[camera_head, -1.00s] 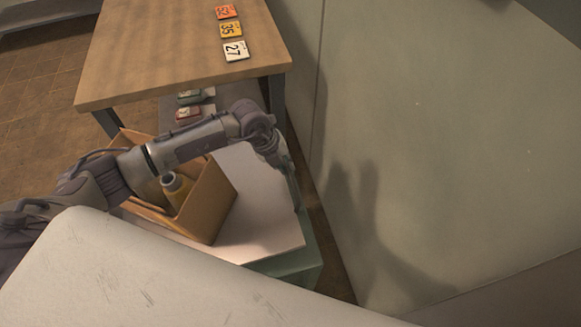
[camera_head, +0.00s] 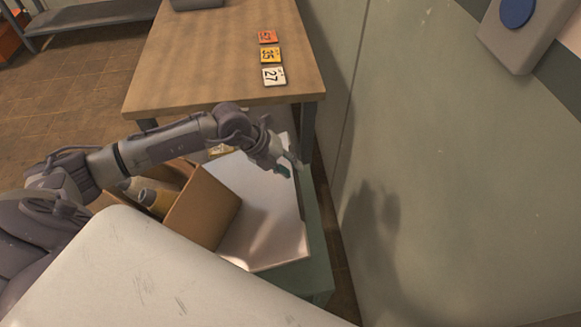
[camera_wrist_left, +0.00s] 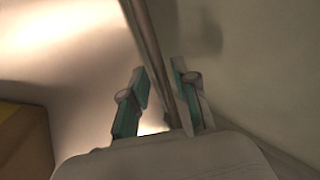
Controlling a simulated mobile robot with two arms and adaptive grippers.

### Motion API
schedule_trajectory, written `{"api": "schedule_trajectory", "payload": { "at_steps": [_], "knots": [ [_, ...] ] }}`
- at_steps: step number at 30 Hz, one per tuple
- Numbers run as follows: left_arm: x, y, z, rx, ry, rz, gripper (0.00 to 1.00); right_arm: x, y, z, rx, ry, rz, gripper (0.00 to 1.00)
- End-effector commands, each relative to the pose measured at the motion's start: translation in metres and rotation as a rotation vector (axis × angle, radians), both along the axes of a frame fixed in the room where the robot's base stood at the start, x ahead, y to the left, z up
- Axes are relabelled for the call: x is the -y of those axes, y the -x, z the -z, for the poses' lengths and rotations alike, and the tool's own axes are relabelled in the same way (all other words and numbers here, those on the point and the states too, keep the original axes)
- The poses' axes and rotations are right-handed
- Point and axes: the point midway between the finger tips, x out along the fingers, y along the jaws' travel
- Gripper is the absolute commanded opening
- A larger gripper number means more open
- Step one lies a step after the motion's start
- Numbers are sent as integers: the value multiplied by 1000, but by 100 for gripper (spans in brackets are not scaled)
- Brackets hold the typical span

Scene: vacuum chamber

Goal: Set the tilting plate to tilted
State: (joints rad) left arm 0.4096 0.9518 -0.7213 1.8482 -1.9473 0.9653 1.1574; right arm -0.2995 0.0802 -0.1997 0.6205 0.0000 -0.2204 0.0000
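The plate (camera_head: 262,232) is a pale, shiny flat sheet on a green base (camera_head: 318,240), in the middle of the head view. Its tilt is hard to judge from here. My left gripper (camera_head: 287,167) is at the plate's right edge, towards its far end. In the left wrist view my left gripper (camera_wrist_left: 160,100) has its two green-padded fingers apart. The plate's long thin edge (camera_wrist_left: 152,50) runs between them, nearer the right finger; whether a finger touches it is unclear. My right gripper is not in view.
A wooden table (camera_head: 215,60) with numbered tags (camera_head: 273,76) is behind. A pale green wall (camera_head: 450,190) rises close on the right. A grey box with a blue button (camera_head: 516,12) is at upper right.

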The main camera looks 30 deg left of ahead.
Motion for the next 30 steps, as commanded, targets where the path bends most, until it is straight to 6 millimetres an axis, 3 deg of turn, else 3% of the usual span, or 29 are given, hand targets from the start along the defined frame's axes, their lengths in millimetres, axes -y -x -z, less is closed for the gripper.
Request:
{"api": "schedule_trajectory", "payload": {
  "at_steps": [13, 24, 30],
  "knots": [
    [-4, 4, -5, -5, 1, 1, 39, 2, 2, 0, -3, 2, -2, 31],
    [-39, 28, -66, -4, -4, 1, 39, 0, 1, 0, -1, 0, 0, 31],
    [-53, 37, -90, -4, -2, 0, 39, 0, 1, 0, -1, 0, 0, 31]
  ]
}}
